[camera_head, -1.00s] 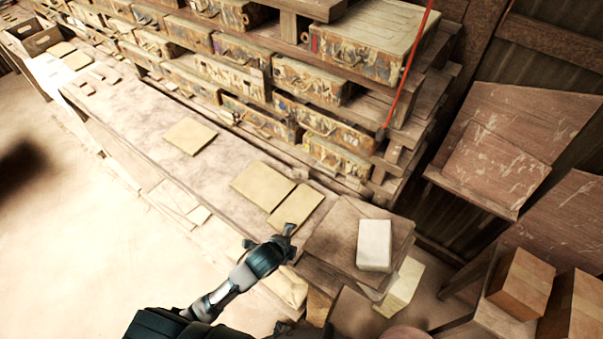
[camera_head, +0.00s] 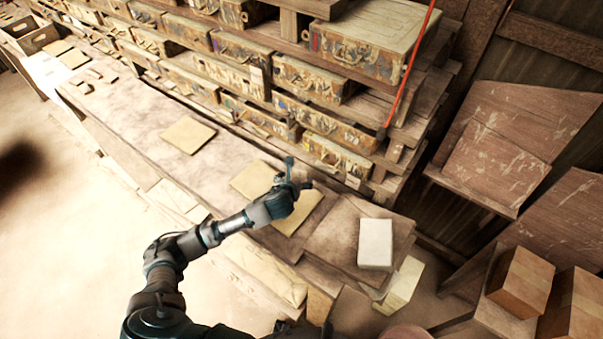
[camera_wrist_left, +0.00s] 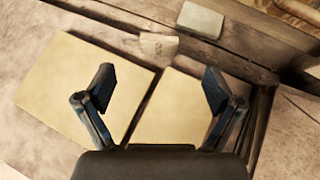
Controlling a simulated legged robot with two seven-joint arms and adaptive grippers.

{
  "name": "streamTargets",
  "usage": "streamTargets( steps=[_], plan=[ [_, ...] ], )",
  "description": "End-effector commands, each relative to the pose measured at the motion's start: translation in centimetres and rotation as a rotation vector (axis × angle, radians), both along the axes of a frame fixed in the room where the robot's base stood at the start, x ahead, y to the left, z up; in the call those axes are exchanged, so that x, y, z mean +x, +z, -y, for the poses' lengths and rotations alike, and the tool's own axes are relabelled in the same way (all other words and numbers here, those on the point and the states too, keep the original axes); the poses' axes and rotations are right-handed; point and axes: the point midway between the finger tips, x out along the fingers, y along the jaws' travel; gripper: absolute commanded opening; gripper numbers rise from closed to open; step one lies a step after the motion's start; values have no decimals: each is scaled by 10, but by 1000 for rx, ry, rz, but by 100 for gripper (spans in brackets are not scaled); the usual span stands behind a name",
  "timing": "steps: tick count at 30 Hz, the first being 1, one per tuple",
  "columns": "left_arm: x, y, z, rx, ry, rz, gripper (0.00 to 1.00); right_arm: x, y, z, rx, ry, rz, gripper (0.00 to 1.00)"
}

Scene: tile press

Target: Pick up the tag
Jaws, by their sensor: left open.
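A small pale tag (camera_wrist_left: 158,45), with faint marks on it, lies beyond two tan sheets in the left wrist view. It sits at the far edge of the larger left sheet (camera_wrist_left: 75,85); whether it touches that sheet is hard to tell. In the head view I cannot make the tag out near my gripper. My left gripper (camera_head: 297,175) is open and empty above the sheets at the back of the bench. In the left wrist view its fingers (camera_wrist_left: 158,80) are spread apart, with the tag ahead between them. My right gripper is not in view.
A grey-green block (camera_wrist_left: 200,20) lies just beyond the tag, by a wooden ledge. Shelves of patterned cases (camera_head: 310,80) rise behind the bench. A white block (camera_head: 375,243) stands on a board at the bench's right end. Bare bench (camera_head: 150,110) lies to the left.

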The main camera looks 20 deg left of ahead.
Motion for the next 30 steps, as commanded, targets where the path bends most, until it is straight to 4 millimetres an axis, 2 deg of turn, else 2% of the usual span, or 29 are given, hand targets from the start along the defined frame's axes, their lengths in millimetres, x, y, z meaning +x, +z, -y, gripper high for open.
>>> streamTargets(
  steps=[3,11,19,29,30],
  plan=[
    [19,-13,-1,-1,2,1,92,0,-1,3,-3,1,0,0],
    [38,-26,-1,-1,1,1,92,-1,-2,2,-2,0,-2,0],
    [70,-48,2,-2,3,0,92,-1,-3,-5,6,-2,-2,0],
    [76,-52,0,-1,0,1,92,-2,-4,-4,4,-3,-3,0],
    [76,-52,0,-1,0,1,82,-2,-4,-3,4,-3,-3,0]
  ],
)
